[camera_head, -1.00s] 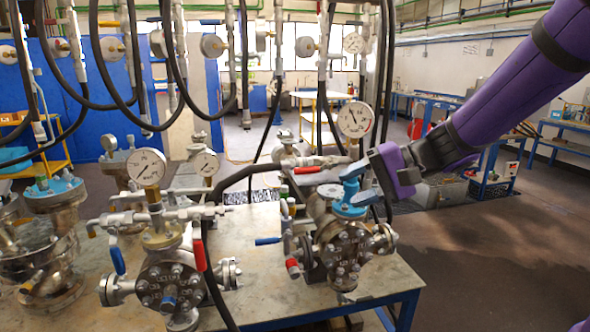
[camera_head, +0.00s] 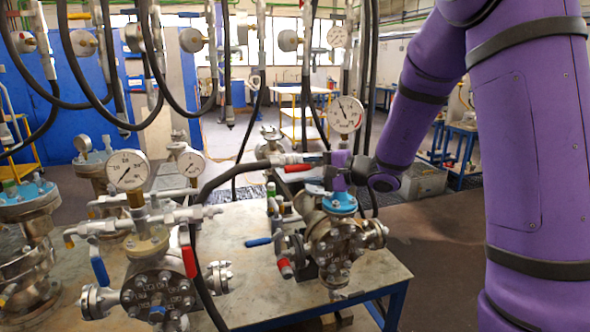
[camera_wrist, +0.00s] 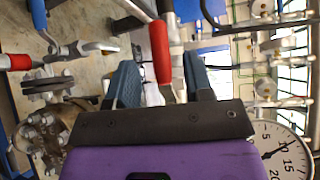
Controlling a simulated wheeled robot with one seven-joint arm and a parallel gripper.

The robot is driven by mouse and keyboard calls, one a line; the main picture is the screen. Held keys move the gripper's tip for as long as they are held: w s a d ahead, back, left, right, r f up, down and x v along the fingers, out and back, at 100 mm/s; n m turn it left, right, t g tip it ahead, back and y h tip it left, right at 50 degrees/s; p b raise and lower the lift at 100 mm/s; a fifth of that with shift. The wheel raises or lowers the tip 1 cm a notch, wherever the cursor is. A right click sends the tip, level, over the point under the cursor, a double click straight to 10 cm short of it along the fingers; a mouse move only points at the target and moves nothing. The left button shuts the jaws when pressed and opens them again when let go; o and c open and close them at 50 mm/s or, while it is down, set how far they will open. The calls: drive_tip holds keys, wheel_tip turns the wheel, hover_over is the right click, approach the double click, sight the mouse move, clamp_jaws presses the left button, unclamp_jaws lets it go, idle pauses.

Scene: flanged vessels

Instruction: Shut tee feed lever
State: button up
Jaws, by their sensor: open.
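A red lever (camera_head: 299,168) sits on the pipe fitting behind the right-hand flanged vessel (camera_head: 338,245), where a black hose joins. In the wrist view a red lever (camera_wrist: 160,52) lies between my two blue-grey fingers, its handle reaching past them. My gripper (camera_head: 314,174) comes in from the right, close beside the red lever, and is open; it also shows in the wrist view (camera_wrist: 161,78). There is a gap on each side of the lever, and I cannot tell whether either finger touches it. The lever's lower end is partly hidden by my gripper's body.
A pressure gauge (camera_head: 346,115) stands just above my gripper and shows in the wrist view (camera_wrist: 284,152). Another red lever (camera_head: 285,267) and a blue lever (camera_head: 258,242) are low on the vessel's left. Black hoses hang behind. A second vessel (camera_head: 158,285) stands left.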

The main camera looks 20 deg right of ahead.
sight(300, 169)
drive_tip(key=shift+x, duration=2.4)
clamp_jaws()
